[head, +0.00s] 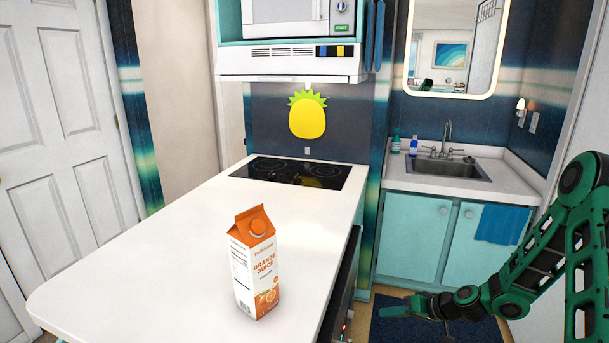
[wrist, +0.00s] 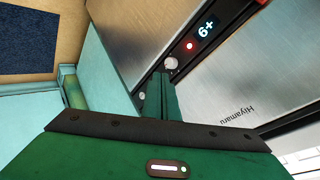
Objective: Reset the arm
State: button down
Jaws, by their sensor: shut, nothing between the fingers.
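My arm, green and black, reaches in from the right edge of the head view. My gripper (head: 418,305) is low, in front of the teal sink cabinet and to the right of the white counter. In the wrist view my gripper (wrist: 162,90) shows its green fingers together, with nothing between them. Behind the fingers is a brushed-steel appliance (wrist: 225,90) with a small lit display and the label "Hiyamaru". I cannot tell whether the fingertips touch it.
An orange juice carton (head: 255,265) stands upright on the white counter (head: 150,270). A black cooktop (head: 292,172) is at the counter's far end. A teal sink cabinet (head: 420,235) with a blue towel (head: 501,224) stands behind my gripper. A dark blue mat (head: 440,330) lies on the floor.

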jog(key=s+d+r+m+g+h, duration=0.1)
jog(key=s+d+r+g+h, duration=0.25)
jog(key=s+d+r, duration=0.5)
jog(key=s+d+r+m+g+h, duration=0.15)
jog(key=s+d+r+h, duration=0.3)
jog(key=s+r, duration=0.6)
jog(key=s+d+r+m, duration=0.1)
jog(key=s+r, duration=0.3)
jog(key=s, duration=0.6)
jog(key=s+r+m+g, duration=0.1)
jog(key=s+r+m, duration=0.2)
jog(key=s, duration=0.7)
jog(key=shift+s+d+r+m, duration=0.35)
jog(key=shift+d+r, duration=0.05)
jog(key=shift+r, duration=0.5)
